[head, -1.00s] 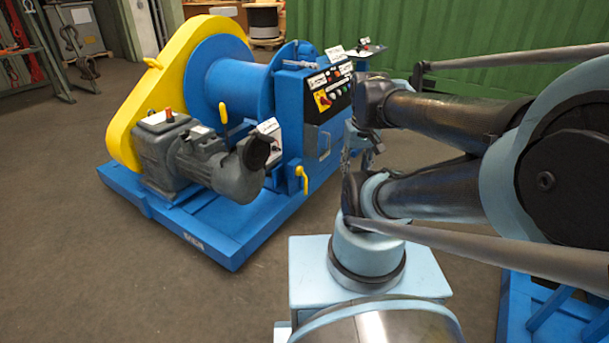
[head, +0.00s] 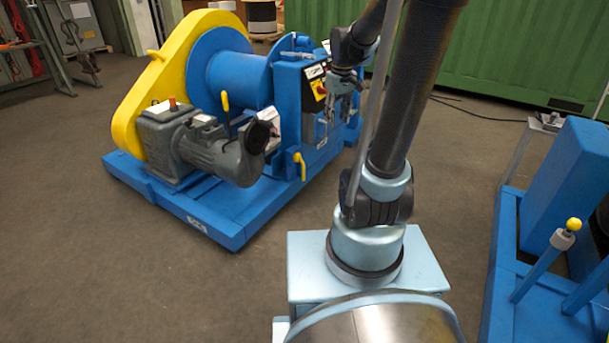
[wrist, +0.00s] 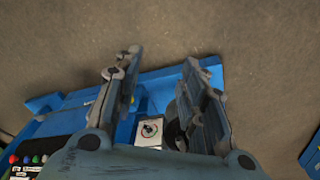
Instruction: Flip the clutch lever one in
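A yellow-handled lever (head: 225,102) stands upright by the grey motor of the blue winch. A second yellow handle (head: 301,165) sits low at the front corner of the winch. I cannot tell which is the clutch lever. My gripper (wrist: 163,60) is open and empty, with its two fingers apart over the winch's blue edge in the wrist view. In the head view it is in front of the control panel (head: 318,88), to the right of and above both handles.
The blue winch base (head: 215,225) fills the middle left, with a yellow chain guard (head: 130,110) and grey motor (head: 215,150). A second blue frame (head: 500,290) with a yellow-knobbed lever (head: 574,224) stands at right. The floor between them is clear.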

